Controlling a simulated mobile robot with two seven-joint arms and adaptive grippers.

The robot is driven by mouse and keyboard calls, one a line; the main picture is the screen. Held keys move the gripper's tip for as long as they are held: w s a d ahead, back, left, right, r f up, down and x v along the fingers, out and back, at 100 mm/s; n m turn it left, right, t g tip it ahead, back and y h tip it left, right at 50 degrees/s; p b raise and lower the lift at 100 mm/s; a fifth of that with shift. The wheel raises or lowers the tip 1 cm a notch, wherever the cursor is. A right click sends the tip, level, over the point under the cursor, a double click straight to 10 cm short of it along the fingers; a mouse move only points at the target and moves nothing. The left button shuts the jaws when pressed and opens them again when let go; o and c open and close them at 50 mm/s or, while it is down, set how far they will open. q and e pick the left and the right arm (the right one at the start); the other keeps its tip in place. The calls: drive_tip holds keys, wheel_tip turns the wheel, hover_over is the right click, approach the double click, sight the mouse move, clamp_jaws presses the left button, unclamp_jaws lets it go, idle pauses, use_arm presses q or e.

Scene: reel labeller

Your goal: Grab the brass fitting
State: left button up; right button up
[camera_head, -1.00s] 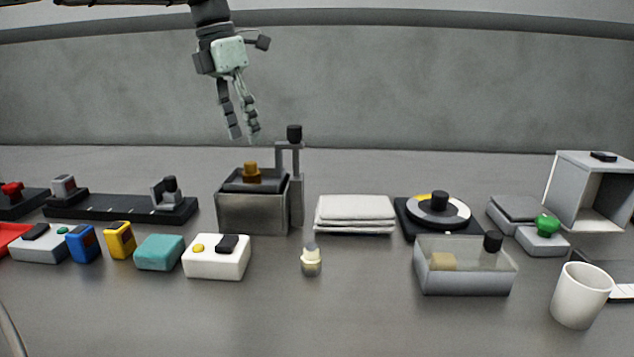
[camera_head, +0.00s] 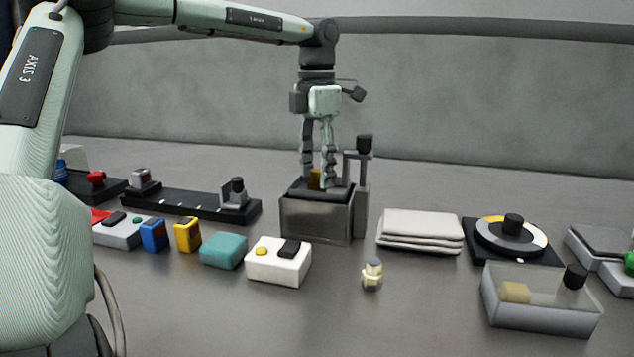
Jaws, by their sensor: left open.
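The brass fitting (camera_head: 315,178) sits on top of the dark grey metal box fixture (camera_head: 313,218) near the middle of the bench. My left gripper (camera_head: 318,187) points straight down over the fixture, with its two fingers on either side of the fitting. The fingers are open, and part of the fitting is hidden behind them. I cannot tell whether a finger touches it. My right gripper is not in view.
A post with a black knob (camera_head: 365,145) stands close to the right of the gripper. A folded white cloth (camera_head: 420,230) lies to the right, and a white button box (camera_head: 279,261) stands in front. A small bottle-like piece (camera_head: 372,274) stands front right.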

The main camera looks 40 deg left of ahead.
use_arm(q)
drive_tip(key=shift+c, duration=0.4)
clamp_jaws()
drive_tip(key=shift+r, duration=0.1)
